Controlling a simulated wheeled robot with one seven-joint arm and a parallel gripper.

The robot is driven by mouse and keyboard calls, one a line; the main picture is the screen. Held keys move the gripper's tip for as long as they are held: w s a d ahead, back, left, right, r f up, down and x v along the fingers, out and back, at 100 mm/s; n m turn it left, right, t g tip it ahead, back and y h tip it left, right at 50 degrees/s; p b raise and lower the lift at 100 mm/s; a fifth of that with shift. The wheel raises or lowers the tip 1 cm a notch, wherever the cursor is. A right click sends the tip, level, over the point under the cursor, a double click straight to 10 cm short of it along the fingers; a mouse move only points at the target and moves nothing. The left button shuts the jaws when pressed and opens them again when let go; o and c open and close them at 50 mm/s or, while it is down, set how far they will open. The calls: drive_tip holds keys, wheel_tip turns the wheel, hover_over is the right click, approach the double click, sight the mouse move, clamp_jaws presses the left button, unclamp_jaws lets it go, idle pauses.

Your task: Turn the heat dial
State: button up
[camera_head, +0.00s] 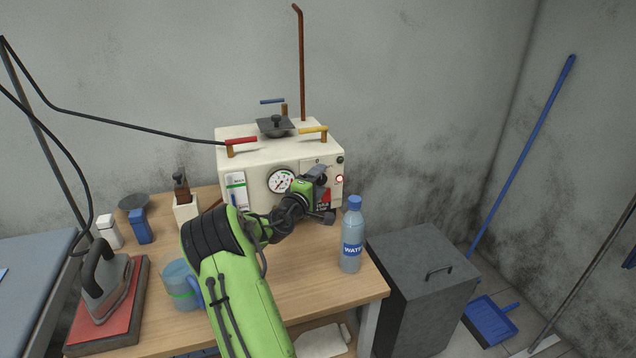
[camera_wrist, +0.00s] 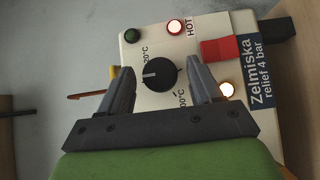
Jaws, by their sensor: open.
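The heat dial is a round black knob (camera_wrist: 159,74) with a white pointer line, on the cream front panel of the steam unit. In the wrist view the pointer aims left, and temperature markings are printed beside the dial. My gripper (camera_wrist: 160,84) is open, with one finger on each side of the dial; a gap shows on both sides, and I cannot tell its exact depth. In the head view my gripper (camera_head: 322,188) is at the right part of the cream unit's front (camera_head: 262,158) and hides the dial.
Near the dial are a green button (camera_wrist: 132,35), a lit lamp (camera_wrist: 175,27) by the word HOT, a red switch (camera_wrist: 219,50) and another lit lamp (camera_wrist: 226,89). A water bottle (camera_head: 351,236) stands close right of my arm. An iron (camera_head: 106,280) and blue cup (camera_head: 180,284) stand left.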

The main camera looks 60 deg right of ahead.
drive_tip(key=c, duration=1)
drive_tip(key=shift+r+p, duration=0.1)
drive_tip(key=shift+p, duration=0.2)
drive_tip(key=m+y+p, duration=0.2)
drive_tip(key=shift+r+p, duration=0.25)
drive_tip(key=shift+p, duration=0.1)
drive_tip(key=m+t+y+p, duration=0.1)
drive_tip(key=m+y+p, duration=0.1)
drive_tip(key=y+p, duration=0.1)
drive_tip(key=shift+s+r, duration=0.15)
drive_tip(key=m+t+y+p, duration=0.2)
drive_tip(key=y, duration=0.1)
drive_tip(key=shift+s+d+m+t+y, duration=0.2)
drive_tip(key=shift+m+t+y, duration=0.1)
drive_tip(key=shift+m, duration=0.1)
drive_tip(key=shift+d+m+t+y+p, duration=0.1)
drive_tip(key=shift+m+t+y+p, duration=0.5)
drive_tip(key=shift+t+y+p, duration=0.25)
